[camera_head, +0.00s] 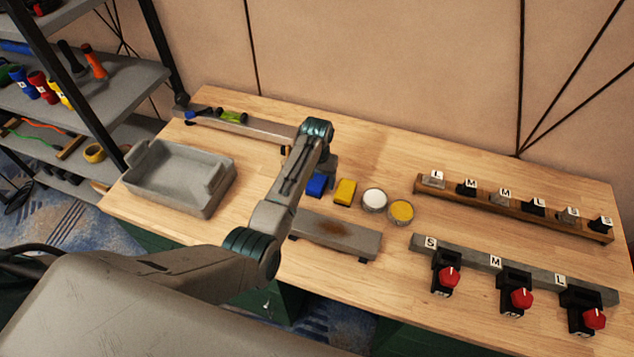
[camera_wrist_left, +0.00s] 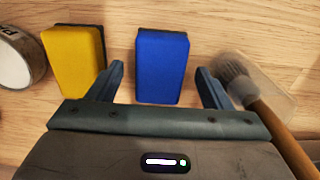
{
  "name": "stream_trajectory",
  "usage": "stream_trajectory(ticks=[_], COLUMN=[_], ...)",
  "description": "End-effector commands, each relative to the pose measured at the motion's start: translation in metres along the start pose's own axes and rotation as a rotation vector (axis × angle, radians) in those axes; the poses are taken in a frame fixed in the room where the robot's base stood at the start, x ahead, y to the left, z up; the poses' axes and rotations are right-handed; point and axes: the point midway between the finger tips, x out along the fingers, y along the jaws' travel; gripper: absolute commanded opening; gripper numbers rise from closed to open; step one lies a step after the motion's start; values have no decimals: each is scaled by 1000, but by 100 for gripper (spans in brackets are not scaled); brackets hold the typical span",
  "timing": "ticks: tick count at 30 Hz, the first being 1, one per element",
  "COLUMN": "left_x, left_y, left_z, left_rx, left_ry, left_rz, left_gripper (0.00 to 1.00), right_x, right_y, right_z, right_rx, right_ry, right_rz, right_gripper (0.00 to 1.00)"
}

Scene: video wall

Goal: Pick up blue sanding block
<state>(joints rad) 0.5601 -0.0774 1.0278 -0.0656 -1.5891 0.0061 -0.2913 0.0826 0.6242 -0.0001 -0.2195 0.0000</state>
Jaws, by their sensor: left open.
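The blue sanding block (camera_head: 316,184) lies on the wooden table, partly hidden by my left arm in the head view. In the left wrist view the blue block (camera_wrist_left: 162,62) lies between the two fingers of my left gripper (camera_wrist_left: 160,88). The fingers are spread, with a gap on each side of the block, so the gripper is open and not holding it. In the head view my left gripper (camera_head: 326,172) is above and beside the block, its fingers mostly hidden. My right gripper is not in view.
A yellow block (camera_head: 345,192) sits close to the blue one; two round tins (camera_head: 375,200) stand beyond it. A brush (camera_wrist_left: 262,100) lies on the block's other side. A grey tray (camera_head: 170,190), a low stained bench (camera_head: 350,243) and racks with lettered pieces (camera_head: 520,212) share the table.

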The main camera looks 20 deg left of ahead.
Motion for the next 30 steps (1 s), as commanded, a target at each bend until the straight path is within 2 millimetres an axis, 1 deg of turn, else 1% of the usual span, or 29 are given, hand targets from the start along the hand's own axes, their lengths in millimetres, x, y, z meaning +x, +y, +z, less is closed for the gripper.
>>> stream_trajectory(ticks=[5, 6, 8, 12, 13, 20, 23, 26, 30], left_x=[0, 0, 0, 0, 0, 0, -5, -17, -46], left_y=[0, 0, 0, 0, 0, 0, 0, 0, 0], left_z=[0, 0, 0, 0, 0, 0, -1, -1, -2], left_rx=[0, 0, 0, 0, 0, 0, 0, 0, 1], left_ry=[0, 0, 0, 0, 0, 0, 1, 3, 6], left_rz=[0, 0, 0, 0, 0, 0, 0, 0, 1], left_gripper=[73, 69, 57, 30, 24, 24, 24, 24, 24], right_x=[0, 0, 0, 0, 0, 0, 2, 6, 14], right_y=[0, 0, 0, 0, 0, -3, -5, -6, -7], right_z=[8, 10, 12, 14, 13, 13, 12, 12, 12], right_rx=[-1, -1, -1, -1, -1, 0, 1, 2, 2], right_ry=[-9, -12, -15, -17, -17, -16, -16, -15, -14], right_rz=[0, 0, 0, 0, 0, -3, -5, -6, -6], right_gripper=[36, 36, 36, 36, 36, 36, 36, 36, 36])
